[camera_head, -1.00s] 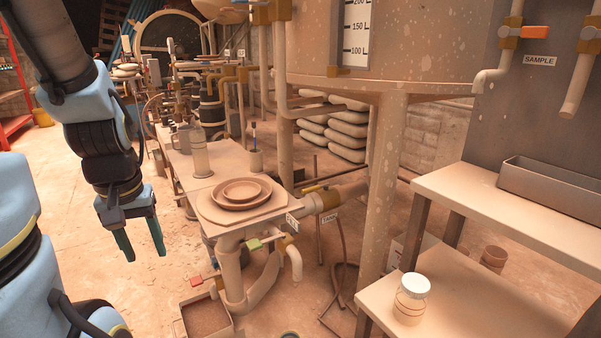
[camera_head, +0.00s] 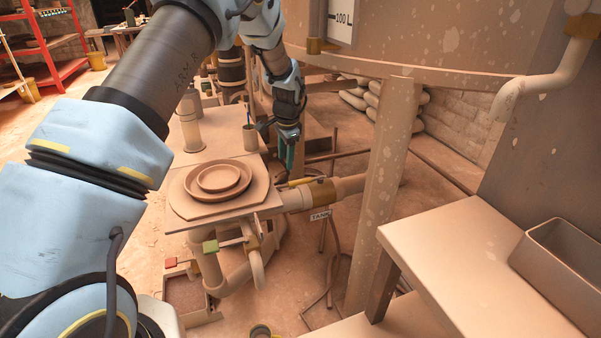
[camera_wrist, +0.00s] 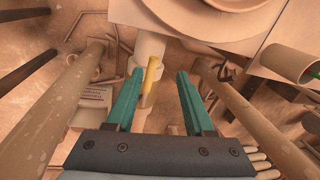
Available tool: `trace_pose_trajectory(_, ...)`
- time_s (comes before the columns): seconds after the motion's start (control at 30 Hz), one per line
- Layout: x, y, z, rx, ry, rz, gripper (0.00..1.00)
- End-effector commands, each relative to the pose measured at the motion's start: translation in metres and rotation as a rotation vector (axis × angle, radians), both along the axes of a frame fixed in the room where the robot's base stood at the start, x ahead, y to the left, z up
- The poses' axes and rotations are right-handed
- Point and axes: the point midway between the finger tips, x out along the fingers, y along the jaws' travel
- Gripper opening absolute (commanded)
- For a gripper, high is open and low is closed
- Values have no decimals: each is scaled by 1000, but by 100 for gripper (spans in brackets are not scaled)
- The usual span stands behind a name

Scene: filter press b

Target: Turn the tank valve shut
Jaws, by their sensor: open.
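The tank valve (camera_head: 322,190) is a brass body on the pale pipe below the big tank, with a tag reading TANK (camera_head: 320,215). Its yellow lever (camera_head: 297,182) lies roughly along the pipe. My gripper (camera_head: 287,160) is open and points down above the valve, its teal fingers apart. In the wrist view the yellow lever (camera_wrist: 151,73) shows between the fingertips of my gripper (camera_wrist: 159,75), nearer the left finger. The fingers appear above the lever with no clear contact. The valve body is partly hidden in the wrist view.
A low table (camera_head: 240,207) with stacked round dishes (camera_head: 219,178) stands left of the valve. A tank leg (camera_head: 382,180) rises close on the right. A cup with a pen (camera_head: 250,137) stands behind the dishes.

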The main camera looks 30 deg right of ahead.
Motion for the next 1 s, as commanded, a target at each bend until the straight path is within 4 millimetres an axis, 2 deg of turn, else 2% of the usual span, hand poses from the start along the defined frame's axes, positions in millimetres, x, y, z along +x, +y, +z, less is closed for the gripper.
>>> trace_pose_trajectory(0.03, -4, -18, -6, 9, -5, -51, 53)
trace_pose_trajectory(0.1, -8, -35, -14, 18, -10, -104, 53)
trace_pose_trajectory(0.23, -11, -50, -23, 28, -15, -153, 53)
trace_pose_trajectory(0.7, 1, -52, -84, 27, -17, -157, 53)
trace_pose_trajectory(1.0, 3, -52, -95, 26, -17, -156, 53)
